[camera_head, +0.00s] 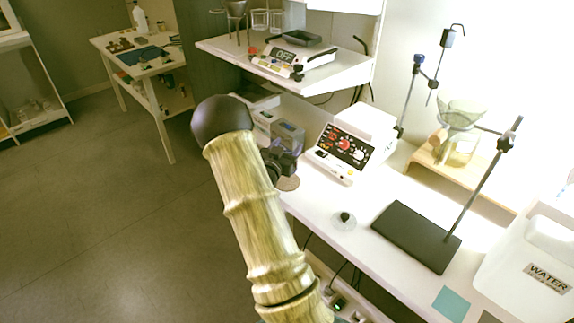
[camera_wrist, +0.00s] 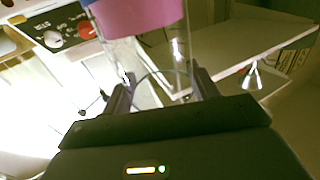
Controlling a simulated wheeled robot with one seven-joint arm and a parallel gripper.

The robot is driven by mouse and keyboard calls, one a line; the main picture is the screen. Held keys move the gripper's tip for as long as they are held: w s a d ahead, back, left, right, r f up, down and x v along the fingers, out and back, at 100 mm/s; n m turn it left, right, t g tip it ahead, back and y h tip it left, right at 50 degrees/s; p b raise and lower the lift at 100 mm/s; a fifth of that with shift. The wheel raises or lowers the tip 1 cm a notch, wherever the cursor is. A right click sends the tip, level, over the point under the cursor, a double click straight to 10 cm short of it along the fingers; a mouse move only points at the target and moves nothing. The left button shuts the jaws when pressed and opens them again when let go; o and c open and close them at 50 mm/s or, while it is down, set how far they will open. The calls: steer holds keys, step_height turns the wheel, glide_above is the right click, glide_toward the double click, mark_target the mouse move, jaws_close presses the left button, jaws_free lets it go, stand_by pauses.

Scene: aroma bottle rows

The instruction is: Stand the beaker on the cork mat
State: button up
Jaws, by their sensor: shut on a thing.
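The beaker (camera_wrist: 140,55) is clear glass with a pink band, bluish-purple at its edge, at the top of the wrist view. My gripper (camera_wrist: 160,90) is shut on its clear part, one finger on each side. In the head view my dark gripper (camera_head: 282,158) is over the bench's left edge, at the end of my arm. I cannot make out the beaker there. The round tan cork mat (camera_head: 289,184) lies on the bench just below my gripper in the picture, partly hidden by it. I cannot tell the beaker's height above the mat.
A white device with red knobs (camera_head: 345,148) stands close right of the mat. Grey boxes (camera_head: 287,132) are behind my gripper. A small clear dish (camera_head: 344,219), a black stand base (camera_head: 416,236) and a white WATER tub (camera_head: 530,265) are farther right. A shelf (camera_head: 335,78) overhangs behind.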

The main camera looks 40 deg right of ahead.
steer(key=shift+f, duration=0.7)
steer(key=shift+f, duration=1.85)
steer(key=shift+f+b, duration=0.15)
steer(key=shift+b, duration=0.15)
steer(key=o, duration=1.4)
steer(key=shift+r, duration=0.25)
steer(key=v, duration=1.2)
steer(key=shift+f, duration=0.15)
